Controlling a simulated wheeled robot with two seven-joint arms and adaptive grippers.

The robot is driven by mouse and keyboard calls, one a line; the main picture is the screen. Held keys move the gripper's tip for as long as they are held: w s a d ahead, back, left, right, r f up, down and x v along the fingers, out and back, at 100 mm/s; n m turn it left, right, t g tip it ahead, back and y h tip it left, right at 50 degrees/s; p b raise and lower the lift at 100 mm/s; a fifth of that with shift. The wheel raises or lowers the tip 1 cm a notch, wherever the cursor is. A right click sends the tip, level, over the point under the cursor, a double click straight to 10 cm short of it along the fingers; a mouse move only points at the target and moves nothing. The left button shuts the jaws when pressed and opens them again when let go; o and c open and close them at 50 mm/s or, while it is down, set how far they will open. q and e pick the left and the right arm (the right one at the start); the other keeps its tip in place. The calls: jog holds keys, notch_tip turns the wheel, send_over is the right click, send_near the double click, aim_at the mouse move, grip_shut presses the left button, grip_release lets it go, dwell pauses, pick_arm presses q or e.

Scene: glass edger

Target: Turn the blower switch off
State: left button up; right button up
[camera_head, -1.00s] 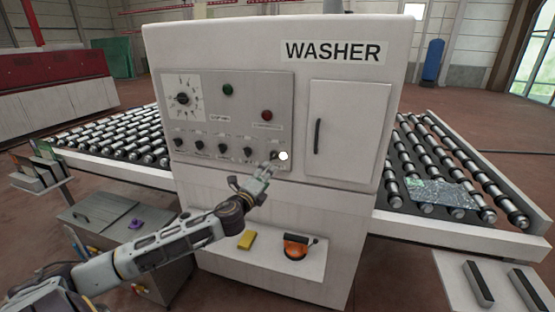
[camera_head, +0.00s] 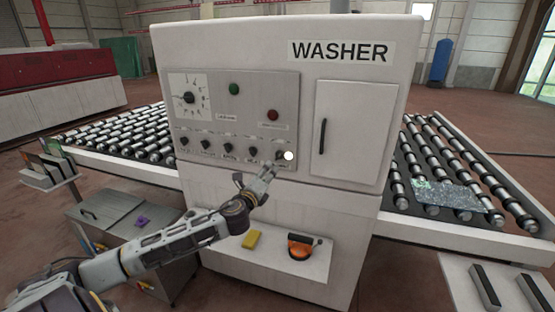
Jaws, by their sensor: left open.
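The white washer cabinet (camera_head: 340,205) stands in the middle of the head view with a grey control panel (camera_head: 255,105). A row of several small black switches (camera_head: 207,144) runs along the panel's lower edge. Their labels are too small to read surely, so I cannot tell which is the blower switch. The rightmost switch (camera_head: 281,154) is beside a white round spot (camera_head: 289,156). My left gripper (camera_head: 272,167) is open and empty, just below and left of that switch. Whether it touches the panel I cannot tell. My right gripper is not in view.
The panel also has a dial (camera_head: 189,97), a green button (camera_head: 234,89) and a red button (camera_head: 273,115). A shelf below holds a yellow sponge (camera_head: 252,239) and an orange-black tool (camera_head: 301,246). Roller conveyors extend both sides; a glass sheet (camera_head: 447,194) lies on the right one.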

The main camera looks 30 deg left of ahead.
pick_arm(q)
jog(key=shift+w, duration=0.15)
jog(key=p, duration=0.1)
send_near(278, 158)
jog(key=shift+x, duration=0.8)
jog(key=shift+p+x, duration=0.6)
jog(key=shift+x, duration=3.45)
jog(key=c, duration=1)
